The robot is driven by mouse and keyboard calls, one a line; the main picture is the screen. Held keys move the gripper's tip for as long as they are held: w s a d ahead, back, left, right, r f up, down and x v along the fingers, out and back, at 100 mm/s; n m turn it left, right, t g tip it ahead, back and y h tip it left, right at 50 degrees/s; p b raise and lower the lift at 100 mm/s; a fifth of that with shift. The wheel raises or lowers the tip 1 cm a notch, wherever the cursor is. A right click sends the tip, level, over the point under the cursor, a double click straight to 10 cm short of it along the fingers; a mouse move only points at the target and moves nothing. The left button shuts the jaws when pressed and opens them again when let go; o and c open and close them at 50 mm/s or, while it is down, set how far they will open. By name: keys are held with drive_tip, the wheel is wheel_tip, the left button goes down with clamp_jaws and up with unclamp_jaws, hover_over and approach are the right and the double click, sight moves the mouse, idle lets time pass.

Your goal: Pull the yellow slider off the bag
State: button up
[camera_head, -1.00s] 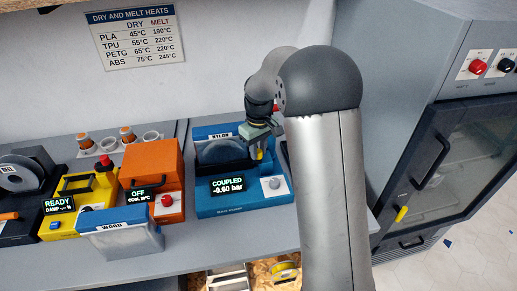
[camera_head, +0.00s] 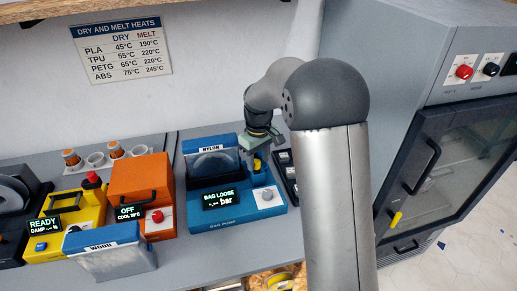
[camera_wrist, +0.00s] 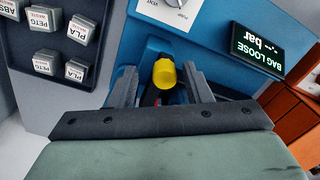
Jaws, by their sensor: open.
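The bag labelled NYLON (camera_head: 212,162) stands upright at the back of the blue bag pump (camera_head: 215,213). The pump's display (camera_head: 221,199) reads BAG LOOSE with dashes for bar; it also shows in the wrist view (camera_wrist: 257,50). My gripper (camera_head: 257,166) points down at the pump's right rear, beside the bag. In the wrist view its jaws (camera_wrist: 160,80) are open on either side of a small yellow piece (camera_wrist: 164,74), with a gap showing at each side. I cannot tell whether this piece is the slider or joins the bag.
Left of the pump stand an orange unit (camera_head: 141,180), a yellow unit (camera_head: 85,205) and a bag labelled WOOD (camera_head: 112,262). Labelled blocks (camera_wrist: 45,63) sit in a dark rack right of the pump. A grey cabinet (camera_head: 400,60) stands at right.

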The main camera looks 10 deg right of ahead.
wheel_tip(320, 180, up, 17)
drive_tip(key=b, duration=0.1)
drive_tip(key=shift+r, duration=0.15)
drive_tip(key=shift+d, duration=0.1)
drive_tip(key=s+f+m, duration=0.2)
drive_tip(key=s+f, duration=0.2)
drive_tip(key=s, duration=0.6)
drive_tip(key=s+d+f+m, duration=0.1)
drive_tip(key=s+f, duration=0.4)
drive_tip(key=s, duration=0.5)
drive_tip(key=s+f+m, duration=0.3)
drive_tip(key=s+f, duration=0.1)
drive_tip(key=s, duration=0.7)
drive_tip(key=shift+d+f+t, duration=0.25)
drive_tip(key=shift+f+t, duration=0.1)
drive_tip(key=shift+t, duration=0.05)
